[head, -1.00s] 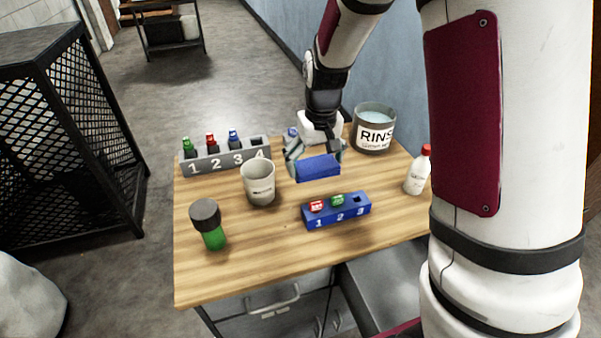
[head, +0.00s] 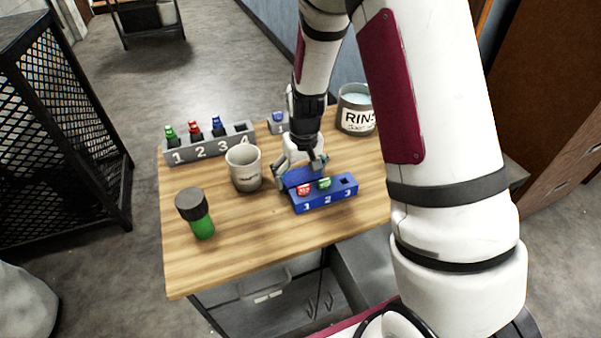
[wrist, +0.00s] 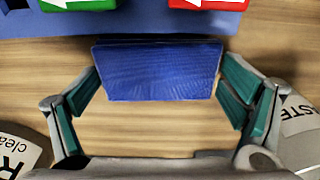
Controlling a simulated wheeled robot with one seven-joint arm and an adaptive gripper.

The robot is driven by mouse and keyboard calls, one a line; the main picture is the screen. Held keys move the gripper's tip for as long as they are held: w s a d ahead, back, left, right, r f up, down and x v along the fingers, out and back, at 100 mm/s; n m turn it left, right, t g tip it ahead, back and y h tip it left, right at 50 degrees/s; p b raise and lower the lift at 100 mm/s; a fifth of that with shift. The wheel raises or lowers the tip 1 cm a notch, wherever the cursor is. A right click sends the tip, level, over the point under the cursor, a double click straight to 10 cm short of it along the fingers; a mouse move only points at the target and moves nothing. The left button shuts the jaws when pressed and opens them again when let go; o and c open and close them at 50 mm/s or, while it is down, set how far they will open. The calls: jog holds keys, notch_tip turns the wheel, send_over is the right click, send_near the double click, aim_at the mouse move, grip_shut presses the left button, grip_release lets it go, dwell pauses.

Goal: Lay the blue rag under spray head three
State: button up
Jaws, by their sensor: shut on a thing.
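The blue rag (head: 296,178) is a folded, flat-looking blue piece between the fingers of my gripper (head: 301,174). The wrist view shows the rag (wrist: 157,72) gripped at both ends by the green-padded fingers. It is low over the table, just behind the blue block (head: 325,200) numbered 1 to 3. I cannot tell whether it touches the block or table. The block holds a red piece (head: 304,190) at 1 and a green piece (head: 324,183) at 2; 3 is an empty hole.
A grey rack (head: 210,149) numbered 1 to 4 holds green, red and blue pieces, with 4 empty. A light cup (head: 244,168) stands left of my gripper, and a RINSE pot (head: 355,110) behind right. A green jar (head: 200,215) stands at front left.

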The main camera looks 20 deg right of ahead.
jog(key=shift+f, duration=0.1)
jog(key=o, duration=0.8)
jog(key=shift+c, duration=0.2)
